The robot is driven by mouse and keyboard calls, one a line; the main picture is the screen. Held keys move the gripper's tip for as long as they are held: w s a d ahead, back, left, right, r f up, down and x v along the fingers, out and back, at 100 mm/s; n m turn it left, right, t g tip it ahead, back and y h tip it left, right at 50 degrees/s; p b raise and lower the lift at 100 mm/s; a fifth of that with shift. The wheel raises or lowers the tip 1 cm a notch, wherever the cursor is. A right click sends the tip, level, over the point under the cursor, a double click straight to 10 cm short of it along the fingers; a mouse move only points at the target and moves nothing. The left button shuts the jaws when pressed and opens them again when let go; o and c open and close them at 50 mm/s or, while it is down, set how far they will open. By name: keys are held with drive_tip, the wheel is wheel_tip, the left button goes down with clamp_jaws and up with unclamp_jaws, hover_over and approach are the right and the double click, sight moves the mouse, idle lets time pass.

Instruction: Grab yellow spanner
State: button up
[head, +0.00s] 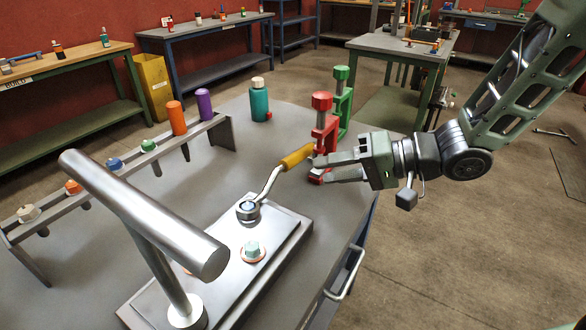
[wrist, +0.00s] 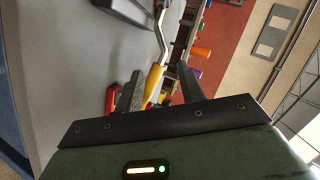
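The yellow spanner has a silver shaft and a yellow handle (head: 297,157). Its ring end sits over a bolt on the raised metal plate (head: 285,240), and its handle slants up to the right. My gripper (head: 317,167) is open at the handle's end, coming from the right. In the wrist view the yellow handle (wrist: 154,82) shows between the two spread fingers of my gripper (wrist: 158,82). The fingers look apart from it; exact contact cannot be told.
A red clamp (head: 322,128) stands right behind my gripper, with a green clamp (head: 342,95) beyond. A thick metal T-shaped post (head: 150,220) rises at the front left. A rack (head: 120,188) with coloured pieces and a teal bottle (head: 259,102) stand on the table.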

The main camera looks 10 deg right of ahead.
sight(277, 178)
drive_tip(key=b+x, duration=0.1)
drive_tip(key=x, duration=1.1)
drive_tip(key=shift+s+a+b, duration=0.1)
drive_tip(key=shift+b, duration=0.3)
drive_tip(key=shift+c, duration=0.3)
clamp_jaws()
